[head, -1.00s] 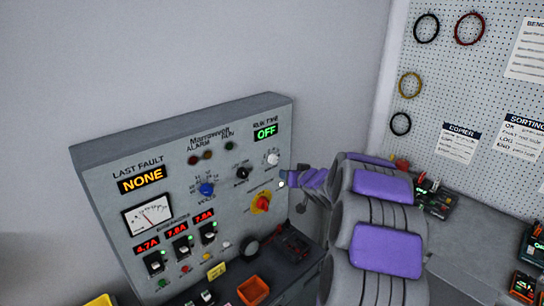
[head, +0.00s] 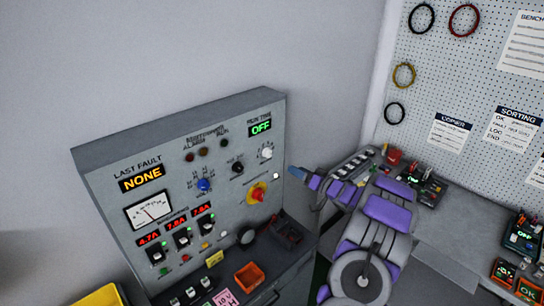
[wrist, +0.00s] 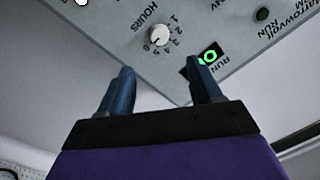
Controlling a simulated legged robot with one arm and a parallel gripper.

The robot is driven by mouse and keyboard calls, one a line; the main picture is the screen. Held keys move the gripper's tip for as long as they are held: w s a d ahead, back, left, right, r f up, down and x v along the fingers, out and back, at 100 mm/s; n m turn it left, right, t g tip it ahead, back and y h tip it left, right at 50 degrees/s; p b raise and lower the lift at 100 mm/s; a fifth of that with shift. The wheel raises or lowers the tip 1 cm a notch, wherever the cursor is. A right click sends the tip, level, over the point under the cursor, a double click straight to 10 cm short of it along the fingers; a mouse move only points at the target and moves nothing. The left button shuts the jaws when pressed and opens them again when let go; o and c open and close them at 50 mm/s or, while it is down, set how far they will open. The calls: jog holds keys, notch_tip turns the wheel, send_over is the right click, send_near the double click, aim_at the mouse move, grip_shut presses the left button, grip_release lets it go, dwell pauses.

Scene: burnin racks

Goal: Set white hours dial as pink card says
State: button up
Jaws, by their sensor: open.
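The white hours dial (head: 265,153) is a small round knob at the upper right of the grey panel, below the green OFF display. In the wrist view the dial (wrist: 159,37) sits beside the word HOURS and an arc of numbers from 1 to 6; I cannot surely read its setting. The pink card (head: 226,298) lies low at the panel's foot, cut by the lower picture edge; its writing is too small to read surely. My gripper (head: 297,172) is right of the panel, apart from the dial. Its blue fingers (wrist: 165,82) are spread and empty.
A blue knob (head: 204,185), a black knob (head: 237,167) and a red-yellow rotary switch (head: 257,193) share the panel. An orange bin (head: 249,277) stands below. A bench with devices (head: 424,185) and a pegboard (head: 460,75) are on the right.

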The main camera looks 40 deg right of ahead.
aim_at(270, 155)
jog(key=w, duration=0.4)
jog(key=w+a, duration=0.1)
jog(key=w, duration=0.3)
jog(key=w+p, duration=0.1)
jog(key=w, duration=0.3)
jog(key=shift+w+a+f, duration=0.1)
jog(key=shift+w+a, duration=0.25)
jog(key=shift+w, duration=0.7)
jog(key=c, duration=1)
